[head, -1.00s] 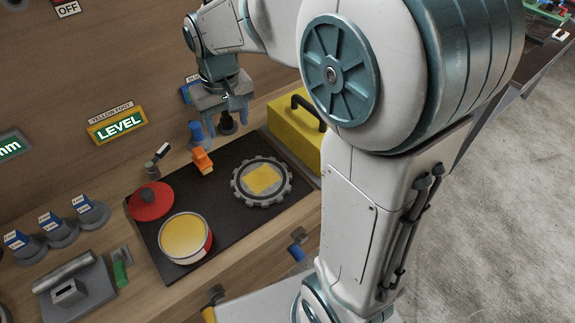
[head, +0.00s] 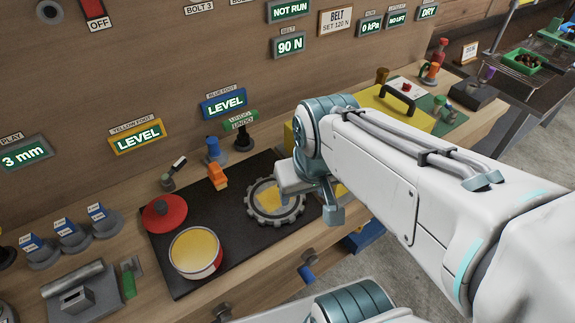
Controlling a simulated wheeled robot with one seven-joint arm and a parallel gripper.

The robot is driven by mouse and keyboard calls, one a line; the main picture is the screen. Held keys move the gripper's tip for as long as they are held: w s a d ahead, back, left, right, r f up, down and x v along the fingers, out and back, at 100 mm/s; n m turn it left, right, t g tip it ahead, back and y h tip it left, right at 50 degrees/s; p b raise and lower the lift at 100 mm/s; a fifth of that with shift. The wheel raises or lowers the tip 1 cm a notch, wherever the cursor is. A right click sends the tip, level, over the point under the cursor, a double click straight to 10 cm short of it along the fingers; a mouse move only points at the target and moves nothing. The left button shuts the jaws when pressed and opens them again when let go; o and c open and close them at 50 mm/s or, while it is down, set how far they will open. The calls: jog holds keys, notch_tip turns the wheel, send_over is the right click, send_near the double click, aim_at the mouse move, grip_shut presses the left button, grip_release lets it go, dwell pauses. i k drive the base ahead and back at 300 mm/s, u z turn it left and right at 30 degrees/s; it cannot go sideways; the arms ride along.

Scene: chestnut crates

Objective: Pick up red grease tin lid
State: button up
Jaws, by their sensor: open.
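The red grease tin lid (head: 164,214) is a round disc with a small dark knob. It lies at the left corner of the black mat (head: 223,256), behind the open grease tin (head: 196,253), which is full of yellow grease. My gripper (head: 311,203) is open and empty above the toothed grey ring (head: 258,221) on the mat, well to the right of the lid. Its hand and fingers hide part of the ring and the yellow patch inside it.
An orange block (head: 217,177) and a small brush-like tool (head: 172,174) stand behind the lid. Blue-topped grey holders (head: 72,236) are left of it. A green-handled tool (head: 129,279) lies in front. A yellow box (head: 400,108) stands to the right.

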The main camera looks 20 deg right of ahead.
aim_at(164, 214)
jog(key=k, duration=1.3)
jog(key=u, duration=0.85)
jog(key=i, duration=1.2)
jog(key=z, duration=0.3)
